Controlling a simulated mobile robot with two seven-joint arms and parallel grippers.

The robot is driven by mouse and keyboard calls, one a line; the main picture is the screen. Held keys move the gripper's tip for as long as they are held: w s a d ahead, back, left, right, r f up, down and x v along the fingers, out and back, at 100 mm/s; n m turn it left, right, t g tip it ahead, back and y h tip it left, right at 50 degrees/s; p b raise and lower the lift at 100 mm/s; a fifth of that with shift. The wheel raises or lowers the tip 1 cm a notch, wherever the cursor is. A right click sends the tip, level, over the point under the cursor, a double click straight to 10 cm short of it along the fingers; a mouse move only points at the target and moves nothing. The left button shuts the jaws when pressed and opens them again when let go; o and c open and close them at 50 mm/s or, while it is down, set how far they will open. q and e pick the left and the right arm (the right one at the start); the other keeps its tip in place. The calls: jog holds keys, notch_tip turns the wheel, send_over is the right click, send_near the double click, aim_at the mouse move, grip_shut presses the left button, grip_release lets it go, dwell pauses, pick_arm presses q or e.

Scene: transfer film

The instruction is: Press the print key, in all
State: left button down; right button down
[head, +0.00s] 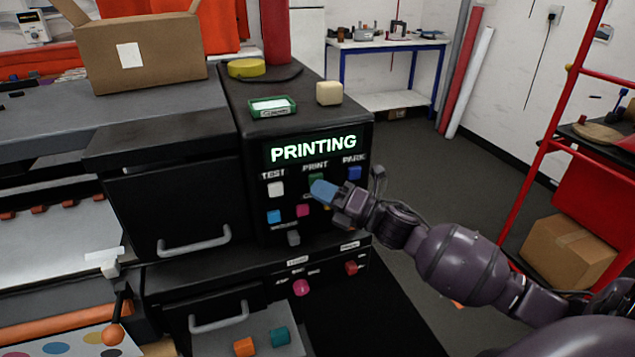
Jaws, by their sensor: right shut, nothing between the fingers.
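The green print key (316,180) sits under the PRINT label on the black machine's front panel, between the white test key (275,189) and the blue park key (354,173). The display (313,149) above reads PRINTING in lit letters. My right gripper (325,191) is shut and empty, its blue fingertips at the lower edge of the print key. I cannot tell whether they touch it. The gripper hides part of the keys below, where cyan, magenta and yellow keys show. My left gripper is not in view.
A green-rimmed tray (272,106), a cream block (329,93) and a yellow disc (249,68) lie on the machine top. An open cardboard box (140,55) stands at left. A red rack (570,140) with a box (568,252) stands at right. Floor between is clear.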

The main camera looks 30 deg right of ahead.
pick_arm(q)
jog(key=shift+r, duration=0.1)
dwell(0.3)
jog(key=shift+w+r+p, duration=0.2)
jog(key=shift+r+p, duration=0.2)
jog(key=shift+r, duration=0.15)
pick_arm(e)
jog(key=shift+s+a, duration=0.2)
jog(key=shift+s, duration=0.65)
